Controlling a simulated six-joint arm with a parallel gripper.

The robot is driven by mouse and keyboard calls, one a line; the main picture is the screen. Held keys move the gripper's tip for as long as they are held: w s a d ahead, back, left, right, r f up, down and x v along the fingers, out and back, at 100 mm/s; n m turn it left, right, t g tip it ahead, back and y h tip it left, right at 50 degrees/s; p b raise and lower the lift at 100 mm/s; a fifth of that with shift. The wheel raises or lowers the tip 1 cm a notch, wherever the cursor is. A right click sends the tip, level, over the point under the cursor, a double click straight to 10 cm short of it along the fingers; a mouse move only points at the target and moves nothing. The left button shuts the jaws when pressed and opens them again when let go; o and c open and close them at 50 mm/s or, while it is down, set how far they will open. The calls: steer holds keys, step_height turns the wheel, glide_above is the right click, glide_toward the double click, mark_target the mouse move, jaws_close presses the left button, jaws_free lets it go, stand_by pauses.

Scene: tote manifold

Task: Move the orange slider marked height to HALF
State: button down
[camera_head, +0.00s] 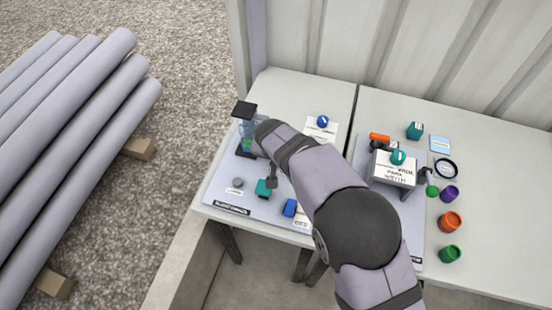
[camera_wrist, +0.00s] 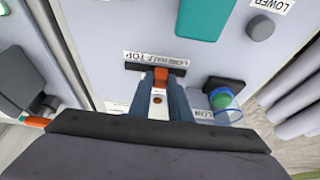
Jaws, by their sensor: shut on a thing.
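The orange slider (camera_wrist: 161,76) stands in a dark slot (camera_wrist: 134,67) in the wrist view. A label strip (camera_wrist: 152,57) along the slot reads upside down, with TOP at the left and LOW at the right. The slider is near the middle of the slot, about level with HALF. My gripper (camera_wrist: 160,88) has its two blue-grey fingers on either side of the slider and is shut on it. In the head view my arm covers the slider and the gripper.
In the wrist view a clear cylinder with a green ball (camera_wrist: 222,98) stands right of the slot. A teal block (camera_wrist: 205,15) and a grey knob (camera_wrist: 260,28) are on the panel beyond. In the head view a second panel (camera_head: 360,150) with several fittings lies to the right.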

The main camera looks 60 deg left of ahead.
steer(key=shift+w+d, duration=0.35)
steer(key=c, duration=1.6)
jaws_free()
steer(key=shift+c, duration=0.2)
steer(key=b+v, duration=0.2)
steer(key=v, duration=0.5)
steer(key=shift+r, duration=0.15)
steer(key=shift+s, duration=0.1)
